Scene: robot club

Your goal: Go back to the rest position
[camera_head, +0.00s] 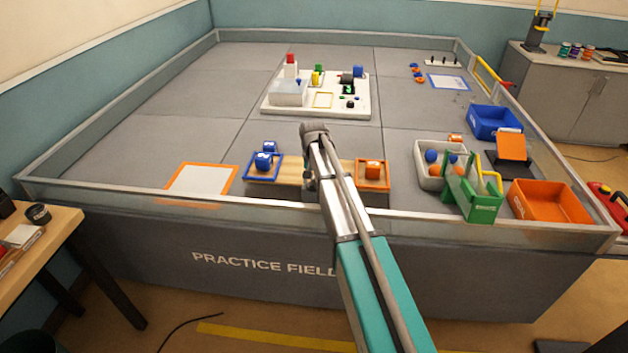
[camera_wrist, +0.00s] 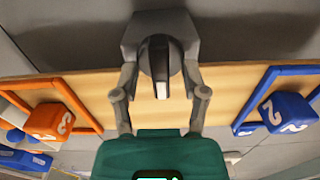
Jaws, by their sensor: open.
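My gripper (camera_wrist: 160,62) shows in the wrist view, with a grey finger on each side and a dark rounded part with a pale stripe between them. It is open, and I see no block held in it. It is over a wooden board (camera_wrist: 228,92) with an orange-framed end and a blue-framed end. In the head view my arm reaches over the front wall to this board (camera_head: 290,171), and the arm hides its middle; the fingers cannot be made out there.
An orange block (camera_head: 373,169) sits in the orange frame; blue blocks (camera_head: 263,161) are at the blue frame. A grey bin (camera_head: 425,181) with balls, a green stand (camera_head: 473,197), an orange bin (camera_head: 550,203) and a blue bin (camera_head: 493,121) are right. A white board (camera_head: 358,108) stands behind.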

